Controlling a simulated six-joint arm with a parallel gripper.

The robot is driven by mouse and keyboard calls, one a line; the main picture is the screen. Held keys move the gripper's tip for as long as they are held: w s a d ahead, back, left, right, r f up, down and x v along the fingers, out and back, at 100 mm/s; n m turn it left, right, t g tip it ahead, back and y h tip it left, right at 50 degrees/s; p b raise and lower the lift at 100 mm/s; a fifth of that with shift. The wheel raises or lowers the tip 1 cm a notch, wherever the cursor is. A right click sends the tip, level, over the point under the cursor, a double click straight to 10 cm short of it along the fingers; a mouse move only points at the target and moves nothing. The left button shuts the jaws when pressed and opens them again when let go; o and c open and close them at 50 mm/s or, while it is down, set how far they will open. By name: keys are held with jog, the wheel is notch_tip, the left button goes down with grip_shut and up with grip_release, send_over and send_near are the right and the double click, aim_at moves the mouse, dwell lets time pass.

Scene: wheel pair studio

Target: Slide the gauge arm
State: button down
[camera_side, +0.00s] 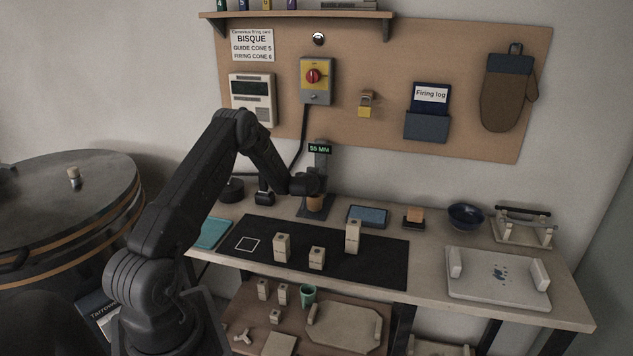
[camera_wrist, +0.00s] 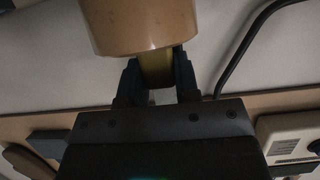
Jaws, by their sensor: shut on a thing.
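The gauge stands at the back of the bench, with a grey column and a lit display (camera_side: 320,149) reading 55 MM. Its dark base plate (camera_side: 303,211) sits on the bench top. My gripper (camera_side: 320,189) is low in front of the column. In the wrist view my gripper (camera_wrist: 157,80) is shut on a yellowish part (camera_wrist: 157,66), which looks like the gauge arm. My wrist hides much of the gauge arm in the side view.
A black mat (camera_side: 375,262) in front holds several pale blocks, including a tall one (camera_side: 352,236). A black cable (camera_side: 299,150) hangs behind my arm. A round kiln (camera_side: 65,215) stands at left.

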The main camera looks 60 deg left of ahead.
aim_at(320, 167)
notch_tip(320, 167, up, 4)
jog(key=shift+r, duration=0.2)
jog(key=c, duration=0.8)
grip_release()
jog(key=shift+c, duration=0.2)
jog(key=v, duration=1.3)
jog(key=shift+s+d+r, duration=0.15)
jog(key=shift+s+d, duration=0.1)
jog(key=shift+s, duration=0.05)
